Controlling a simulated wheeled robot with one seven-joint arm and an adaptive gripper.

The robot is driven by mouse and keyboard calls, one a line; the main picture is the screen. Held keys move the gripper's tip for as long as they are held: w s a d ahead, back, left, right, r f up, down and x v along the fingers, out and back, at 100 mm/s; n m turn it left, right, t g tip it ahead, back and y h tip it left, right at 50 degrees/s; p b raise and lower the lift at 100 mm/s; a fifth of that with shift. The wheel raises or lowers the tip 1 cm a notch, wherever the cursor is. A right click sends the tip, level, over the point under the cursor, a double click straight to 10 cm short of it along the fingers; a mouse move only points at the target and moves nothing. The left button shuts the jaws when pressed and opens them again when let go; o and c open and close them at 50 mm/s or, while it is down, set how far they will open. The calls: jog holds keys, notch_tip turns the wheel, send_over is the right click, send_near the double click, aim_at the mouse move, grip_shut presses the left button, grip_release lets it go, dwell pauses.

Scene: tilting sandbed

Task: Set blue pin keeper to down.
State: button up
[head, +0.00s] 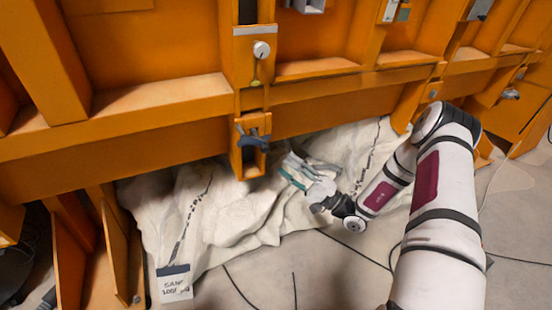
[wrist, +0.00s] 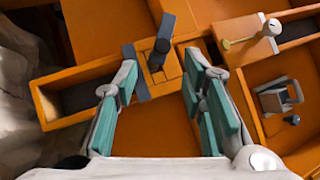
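The blue pin keeper (head: 253,138) is a dark blue-grey piece on a narrow orange upright bracket in the head view. In the wrist view the keeper (wrist: 165,32) lies ahead of my fingertips, near the middle of the gap between them. A dark blue-grey bar (wrist: 139,87) beside it is partly behind the left finger. My gripper (wrist: 160,68) has teal-padded fingers spread apart with nothing held between them. In the head view my gripper (head: 292,172) is below and right of the keeper, apart from it.
A white round knob (head: 261,50) on a yellowish stem sits above the keeper; it also shows in the wrist view (wrist: 271,27). A grey handled fitting (wrist: 278,97) is at right there. Orange beams (head: 150,100) surround the bracket. Pale crumpled cloth (head: 225,210) and a labelled tag (head: 174,283) lie below.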

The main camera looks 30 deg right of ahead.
jog(key=shift+v, duration=1.2)
